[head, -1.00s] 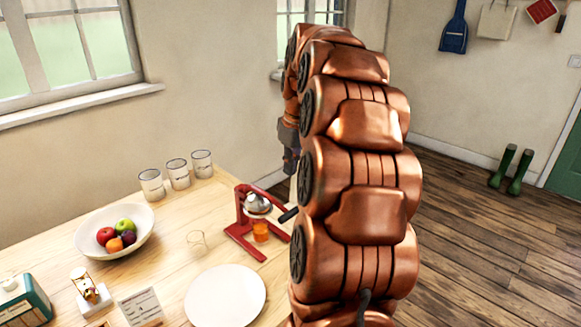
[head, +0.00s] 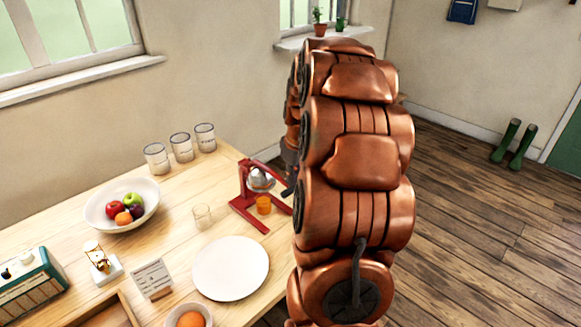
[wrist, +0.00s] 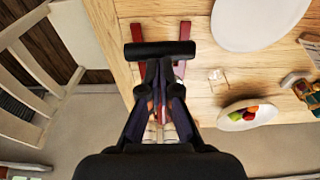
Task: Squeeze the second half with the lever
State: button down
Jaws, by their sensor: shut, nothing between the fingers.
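The red citrus press (head: 245,197) stands on the table with its silver cone part (head: 260,179) up top. A glass of orange juice (head: 264,205) stands under it. A black lever handle (head: 289,189) sticks out to the right, partly behind my arm. In the wrist view the press's red legs (wrist: 184,32) show beyond a black crossbar, which looks like the lever grip (wrist: 160,50). My gripper (wrist: 160,70) is shut and empty, its fingertips at or just over this bar; contact is unclear. My arm hides most of the gripper in the head view. The fruit half inside the press cannot be seen.
An empty glass (head: 202,215) and a white plate (head: 231,268) stand near the press. A fruit bowl (head: 103,216), several canisters (head: 181,147), a card (head: 152,279) and a small bowl with an orange piece (head: 190,319) are also on the table. A white chair (wrist: 75,40) stands beside it.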

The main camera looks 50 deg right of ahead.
jog(key=shift+f, duration=0.3)
jog(key=f+b, duration=0.1)
jog(key=b, duration=0.1)
jog(key=shift+s+f+b, duration=0.3)
jog(key=shift+f+b, duration=0.05)
jog(key=shift+f, duration=0.05)
jog(key=shift+r, duration=0.1)
jog(key=shift+w+r, duration=0.15)
jog(key=shift+r, duration=0.45)
notch_tip(320, 180, up, 12)
jog(key=s+b, duration=0.1)
jog(key=b, duration=0.1)
jog(key=shift+s+r, duration=0.25)
jog(key=shift+s, duration=0.1)
jog(key=shift+a, duration=0.1)
dwell(2.1)
